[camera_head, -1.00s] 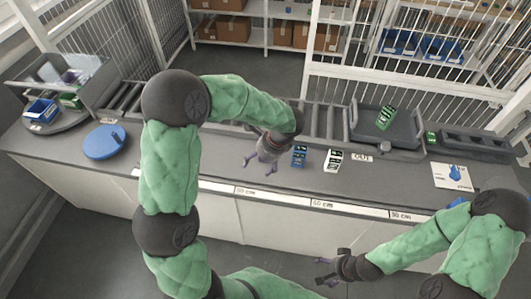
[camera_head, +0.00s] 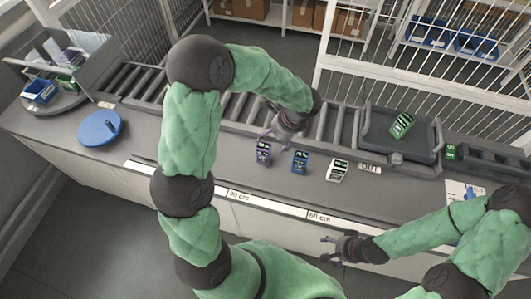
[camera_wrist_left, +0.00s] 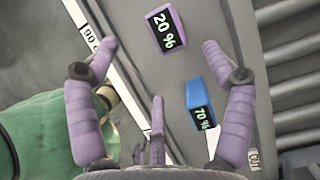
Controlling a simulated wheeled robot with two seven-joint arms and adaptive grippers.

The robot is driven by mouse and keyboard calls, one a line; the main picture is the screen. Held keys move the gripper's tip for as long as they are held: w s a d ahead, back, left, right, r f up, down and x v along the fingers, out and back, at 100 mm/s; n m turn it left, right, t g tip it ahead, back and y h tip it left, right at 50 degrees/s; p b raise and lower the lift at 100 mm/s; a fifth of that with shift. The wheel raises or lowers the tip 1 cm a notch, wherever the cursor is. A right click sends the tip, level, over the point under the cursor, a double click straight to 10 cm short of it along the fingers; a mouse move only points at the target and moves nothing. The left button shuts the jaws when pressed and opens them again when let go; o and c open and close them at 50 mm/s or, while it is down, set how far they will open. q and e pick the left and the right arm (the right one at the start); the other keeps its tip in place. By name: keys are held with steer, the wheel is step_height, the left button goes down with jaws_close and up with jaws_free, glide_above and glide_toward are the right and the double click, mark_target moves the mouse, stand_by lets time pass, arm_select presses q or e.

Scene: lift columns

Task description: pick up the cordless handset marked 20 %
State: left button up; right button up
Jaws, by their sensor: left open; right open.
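The purple handset marked 20 % (camera_head: 263,152) lies on the grey counter, left of a blue handset (camera_head: 300,161). In the left wrist view the 20 % handset (camera_wrist_left: 165,30) is at the top centre, with its label readable. The blue handset marked 70 % (camera_wrist_left: 200,103) is below it, near the right finger. My left gripper (camera_head: 275,140) is open and empty above the counter, close to the 20 % handset. In the wrist view its fingers (camera_wrist_left: 160,45) are spread wide, with the handset at and beyond their tips. My right gripper (camera_head: 328,249) is open and empty in front of the counter.
A white handset (camera_head: 337,170) lies right of the blue one. A green handset (camera_head: 402,124) is in a dark tray (camera_head: 372,145). A roller conveyor (camera_head: 235,108) runs behind.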

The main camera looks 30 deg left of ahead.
mark_target(265, 148)
arm_select(q)
steer(key=x, duration=0.4)
steer(key=shift+w+f, duration=0.1)
steer(key=shift+f, duration=0.05)
steer(key=b+x, duration=0.1)
steer(key=x, duration=0.4)
steer(key=shift+a, duration=0.15)
jaws_close()
